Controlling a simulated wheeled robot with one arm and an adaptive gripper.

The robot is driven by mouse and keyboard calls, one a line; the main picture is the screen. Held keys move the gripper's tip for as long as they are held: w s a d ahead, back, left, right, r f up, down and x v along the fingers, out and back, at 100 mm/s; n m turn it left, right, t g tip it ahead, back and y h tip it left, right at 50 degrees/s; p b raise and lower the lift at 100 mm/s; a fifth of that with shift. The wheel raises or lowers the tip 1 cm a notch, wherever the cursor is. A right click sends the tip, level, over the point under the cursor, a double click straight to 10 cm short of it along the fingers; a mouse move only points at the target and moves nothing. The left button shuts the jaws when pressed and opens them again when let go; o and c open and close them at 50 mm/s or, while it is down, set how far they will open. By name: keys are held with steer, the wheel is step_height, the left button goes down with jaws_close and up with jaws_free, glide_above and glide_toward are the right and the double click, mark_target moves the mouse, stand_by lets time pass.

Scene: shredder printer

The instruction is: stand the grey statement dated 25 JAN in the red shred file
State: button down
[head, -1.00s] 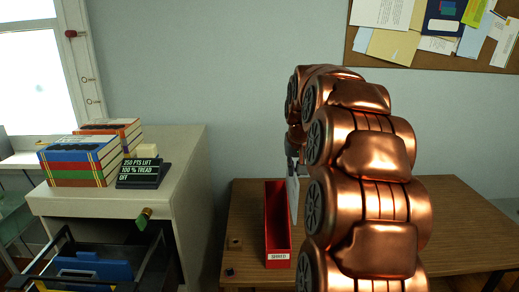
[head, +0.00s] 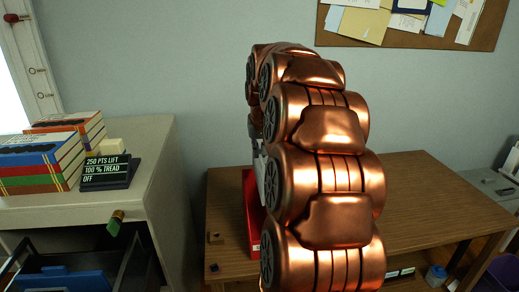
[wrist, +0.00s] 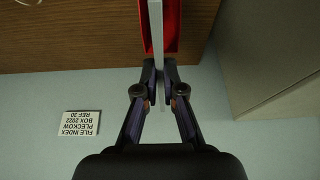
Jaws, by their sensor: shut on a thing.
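My gripper (wrist: 159,72) is shut on a thin grey sheet, the statement (wrist: 157,28), seen edge-on in the wrist view. Its date cannot be read. The red shred file (wrist: 173,28) shows on both sides of the sheet there, so the sheet lines up over the file's opening. I cannot tell how far down inside it reaches. In the head view the red file (head: 252,220) stands on the wooden desk, partly hidden by my copper arm. A small pale part of the statement (head: 259,168) shows above it; my gripper is mostly hidden there.
A white cabinet (head: 150,190) with books (head: 45,160) and a black sign (head: 106,172) stands left of the wooden desk (head: 425,205). An open drawer (head: 75,270) is at lower left. The desk's right side is clear. A white label (wrist: 82,123) shows in the wrist view.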

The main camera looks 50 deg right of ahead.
mark_target(260, 184)
step_height(260, 184, down, 20)
steer(key=b, duration=1)
steer(key=shift+f, duration=0.15)
stand_by(1.0)
steer(key=c, duration=1.2)
jaws_free()
steer(key=shift+r+p, duration=1)
steer(key=shift+r, duration=2.95)
